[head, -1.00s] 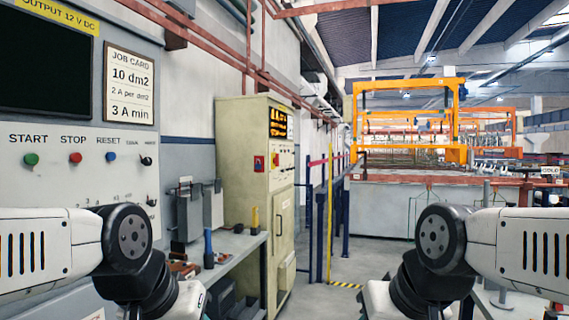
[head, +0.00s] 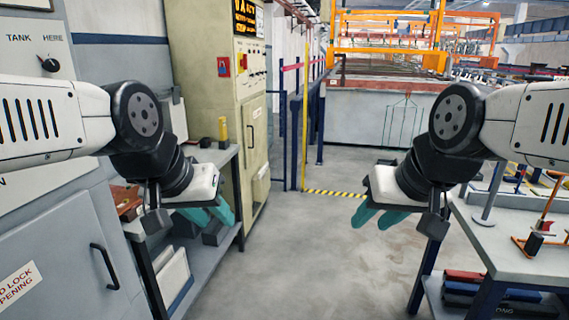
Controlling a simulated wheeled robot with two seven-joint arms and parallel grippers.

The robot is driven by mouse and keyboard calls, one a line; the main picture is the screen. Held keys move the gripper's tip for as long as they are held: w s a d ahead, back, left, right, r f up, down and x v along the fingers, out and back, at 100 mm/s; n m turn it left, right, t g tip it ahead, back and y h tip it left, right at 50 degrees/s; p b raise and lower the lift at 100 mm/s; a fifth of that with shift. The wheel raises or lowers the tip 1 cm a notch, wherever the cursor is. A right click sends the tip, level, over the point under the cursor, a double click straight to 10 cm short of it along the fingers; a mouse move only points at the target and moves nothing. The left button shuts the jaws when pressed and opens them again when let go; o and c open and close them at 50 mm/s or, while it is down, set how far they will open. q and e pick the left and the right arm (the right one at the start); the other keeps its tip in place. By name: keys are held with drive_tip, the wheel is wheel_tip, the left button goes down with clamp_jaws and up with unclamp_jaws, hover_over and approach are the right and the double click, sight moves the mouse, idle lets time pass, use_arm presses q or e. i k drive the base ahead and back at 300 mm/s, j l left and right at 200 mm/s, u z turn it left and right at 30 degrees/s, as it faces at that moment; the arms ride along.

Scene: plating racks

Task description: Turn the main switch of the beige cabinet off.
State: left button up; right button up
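The beige cabinet (head: 222,100) stands left of centre, beyond the workbench. Its main switch (head: 223,67), on a red plate, is on the cabinet's left-hand face near the top. The switch is too small to tell its position. My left gripper (head: 222,212), with teal fingers, hangs in front of the left bench, well short of the cabinet and below the switch. Its fingers look apart and hold nothing I can see. My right gripper (head: 372,218) hangs over the open floor right of centre, its teal fingers apart and empty.
A grey bench (head: 215,154) with a yellow-handled tool (head: 223,130) stands before the cabinet. A grey control cabinet (head: 60,240) is close at left. A table (head: 500,245) stands at right. The floor (head: 300,260) between is clear. A yellow post (head: 306,110) stands beyond.

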sight(243, 62)
drive_tip(key=i, duration=2.1)
drive_tip(key=i+l+u, duration=0.15)
drive_tip(key=i, duration=0.55)
drive_tip(key=i+l+u, duration=0.15)
drive_tip(key=i, duration=0.6)
